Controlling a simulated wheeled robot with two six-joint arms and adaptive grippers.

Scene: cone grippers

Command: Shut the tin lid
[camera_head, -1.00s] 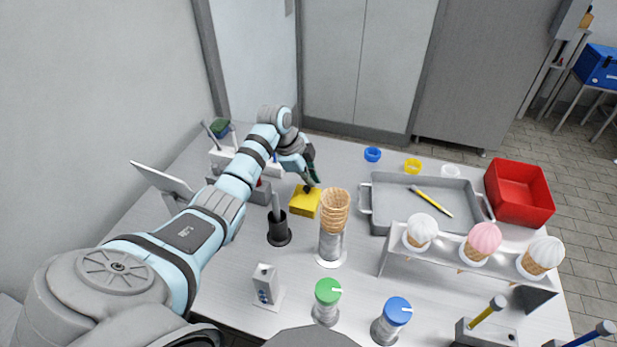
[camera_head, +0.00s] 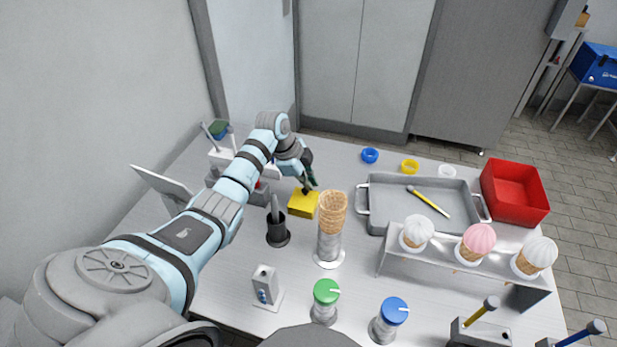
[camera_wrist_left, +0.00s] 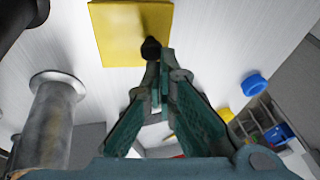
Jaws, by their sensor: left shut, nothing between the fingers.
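The tin (camera_head: 303,204) is a small yellow box on the table, left of the cone stack. Its yellow lid (camera_wrist_left: 130,25), with a dark knob (camera_wrist_left: 151,48), fills the top of the left wrist view. The lid looks flat on the tin, with no clear gap showing. My left gripper (camera_head: 311,184) is over the tin's far edge, fingers pointing down; in the wrist view its fingertips (camera_wrist_left: 158,72) are together and empty, right by the knob. Whether they touch it I cannot tell. My right gripper is not in view.
A cone stack (camera_head: 333,213) stands close right of the tin, and a black holder (camera_head: 278,233) close left. A grey tray (camera_head: 380,222) with a yellow-handled tool, a red bin (camera_head: 514,192) and a rack of ice-cream cones (camera_head: 470,262) are further right.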

